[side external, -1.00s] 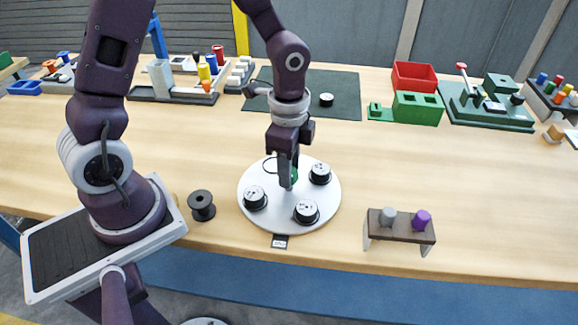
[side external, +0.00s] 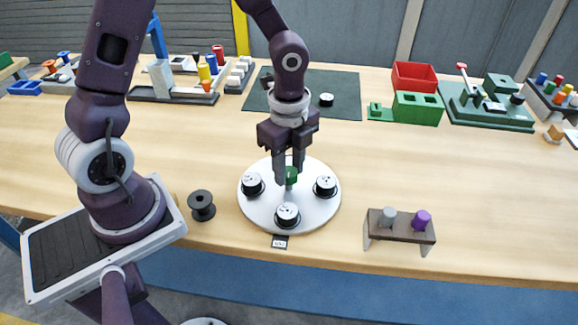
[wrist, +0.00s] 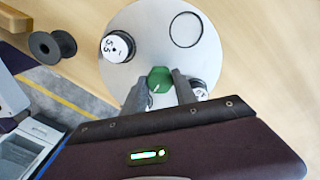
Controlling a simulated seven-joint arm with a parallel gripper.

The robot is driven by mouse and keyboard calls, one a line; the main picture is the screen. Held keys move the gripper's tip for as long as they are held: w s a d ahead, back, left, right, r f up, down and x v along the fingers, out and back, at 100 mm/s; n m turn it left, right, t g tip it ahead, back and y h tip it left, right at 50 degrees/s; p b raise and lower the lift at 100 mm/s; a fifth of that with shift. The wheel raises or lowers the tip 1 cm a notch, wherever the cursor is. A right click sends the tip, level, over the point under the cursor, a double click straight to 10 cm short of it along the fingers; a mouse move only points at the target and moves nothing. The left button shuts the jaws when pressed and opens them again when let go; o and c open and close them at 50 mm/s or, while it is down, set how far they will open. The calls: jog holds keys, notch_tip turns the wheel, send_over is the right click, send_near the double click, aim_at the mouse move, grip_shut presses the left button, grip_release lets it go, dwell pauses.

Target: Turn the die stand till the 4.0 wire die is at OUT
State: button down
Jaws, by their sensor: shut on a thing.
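The die stand is a round white turntable (side external: 262,214) with a green knob (side external: 291,174) at its centre. My gripper (side external: 289,180) points down and is shut on the knob, which also shows between the fingers in the wrist view (wrist: 160,76). Three black dies with white tops sit on the stand: a left die (side external: 252,184), a right die (side external: 325,186) and a front die (side external: 288,214). The front die is nearest the small OUT label (side external: 280,242), slightly right of it. One die in the wrist view (wrist: 116,47) seems to read 5.5; I cannot read the others.
An empty ring mark (wrist: 186,30) shows on the stand. A black spool (side external: 202,205) stands left of the stand. A brown rack (side external: 401,226) with grey and purple pieces stands to the right. A dark mat (side external: 340,100) and a red bin (side external: 413,76) lie behind.

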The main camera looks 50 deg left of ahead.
jog(key=shift+m, duration=9.3)
jog(key=c, duration=1)
grip_release()
jog(key=shift+o, duration=0.2)
jog(key=shift+r, duration=0.1)
